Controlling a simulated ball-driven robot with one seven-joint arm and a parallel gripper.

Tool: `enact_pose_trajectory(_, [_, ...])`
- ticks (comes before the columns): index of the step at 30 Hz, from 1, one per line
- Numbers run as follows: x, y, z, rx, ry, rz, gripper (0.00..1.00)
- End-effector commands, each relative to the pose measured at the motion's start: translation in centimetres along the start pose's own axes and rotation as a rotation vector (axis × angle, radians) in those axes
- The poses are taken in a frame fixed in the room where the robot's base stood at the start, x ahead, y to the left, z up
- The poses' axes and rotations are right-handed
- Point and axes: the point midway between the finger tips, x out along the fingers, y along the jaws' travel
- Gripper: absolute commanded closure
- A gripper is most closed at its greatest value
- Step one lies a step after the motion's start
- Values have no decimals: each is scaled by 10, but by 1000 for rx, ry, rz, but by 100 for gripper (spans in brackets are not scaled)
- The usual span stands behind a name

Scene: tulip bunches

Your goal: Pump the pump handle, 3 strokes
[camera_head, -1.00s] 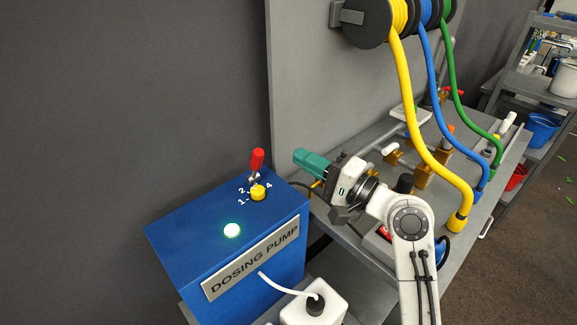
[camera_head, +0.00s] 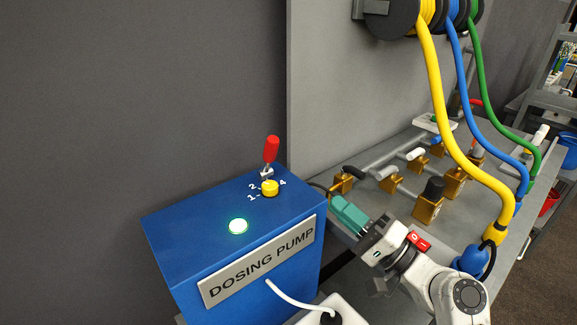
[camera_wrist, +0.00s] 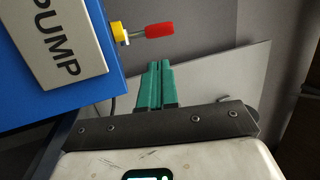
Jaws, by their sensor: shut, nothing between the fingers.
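The blue dosing pump box (camera_head: 185,238) stands at the left, with a "DOSING PUMP" plate (camera_head: 232,280) on its front. Its pump handle (camera_head: 271,150) is a red-gripped lever standing up from the top, tilted slightly right. It also shows in the wrist view (camera_wrist: 158,30), pointing sideways. A yellow dial (camera_head: 270,188) sits at its foot, by printed numbers. My gripper (camera_head: 337,203) has green fingers, shut and empty, just right of the box and below the handle. In the wrist view my fingers (camera_wrist: 158,66) point toward the handle's side with a gap between them.
A lit round lamp (camera_head: 238,226) is on the box top. A grey bench with brass valves (camera_head: 428,207) lies to the right. Yellow (camera_head: 440,120), blue and green hoses hang from reels above it. A grey panel (camera_head: 340,90) stands behind the bench.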

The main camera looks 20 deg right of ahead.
Motion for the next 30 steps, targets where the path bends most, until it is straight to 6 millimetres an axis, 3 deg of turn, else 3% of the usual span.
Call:
enact_pose_trajectory(8, [14, -2, 0, 0, -2, 0, 100])
enact_pose_trajectory(21, [98, -3, 0, 1, -3, -1, 100])
enact_pose_trajectory(30, [134, 0, 0, 0, 0, 2, 100])
